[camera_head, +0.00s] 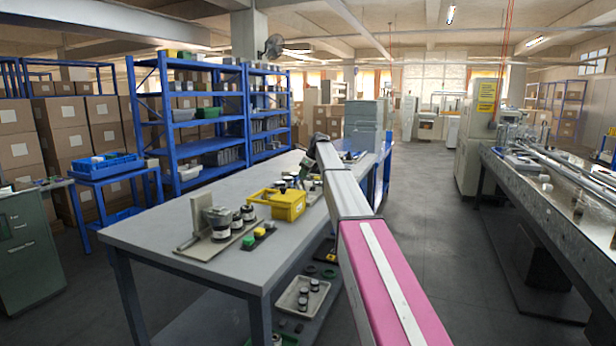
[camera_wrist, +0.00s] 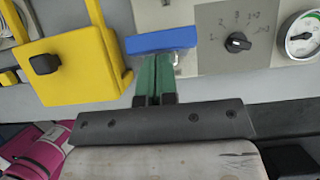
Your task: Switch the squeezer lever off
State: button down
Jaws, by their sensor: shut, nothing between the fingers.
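In the wrist view, a blue bar (camera_wrist: 161,40) lies across a pale panel just beyond my fingertips. It looks like a lever handle, but I cannot tell for sure that it is the squeezer lever. My gripper (camera_wrist: 156,64) has two green fingers side by side, shut with nothing between them. The fingertips are at the lower edge of the blue bar; whether they touch it I cannot tell. In the head view my arm reaches away over the table, and neither the fingers nor the blue bar can be made out.
A yellow housing with a black knob (camera_wrist: 45,64) is left of the fingers. A grey plate with a black rotary switch (camera_wrist: 237,42) and a round gauge (camera_wrist: 302,38) are to the right. The grey table (camera_head: 170,238) carries a yellow bin (camera_head: 287,206) and several jars.

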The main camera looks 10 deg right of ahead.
jog(key=shift+w+a, duration=0.3)
jog(key=shift+a, duration=0.35)
jog(key=d+f+v, duration=0.1)
jog(key=v, duration=1.2)
jog(key=shift+s+d, duration=0.3)
jog(key=shift+s, duration=0.05)
